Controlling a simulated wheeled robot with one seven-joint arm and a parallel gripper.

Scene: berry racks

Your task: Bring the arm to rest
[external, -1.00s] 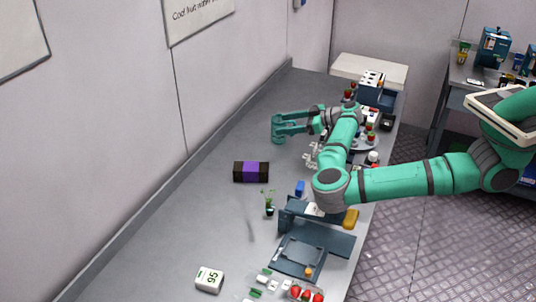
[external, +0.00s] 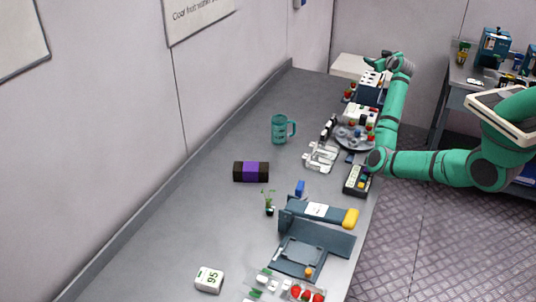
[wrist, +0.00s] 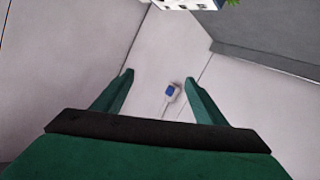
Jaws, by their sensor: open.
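My gripper (external: 377,61) is at the far end of the bench in the external view, raised near the white box at the back. In the wrist view my gripper (wrist: 158,84) has its two green fingers spread apart with nothing between them. Behind them show pale wall panels and a small blue and white wall fitting (wrist: 170,91). My arm stretches along the right side of the bench, over its edge and the aisle.
A teal mug (external: 279,129) stands upright on the bench (external: 205,190). A black and purple box (external: 251,172), a small plant (external: 269,203) and a white 95 block (external: 209,280) are nearer. A rack with white top (external: 370,85) stands close below my forearm.

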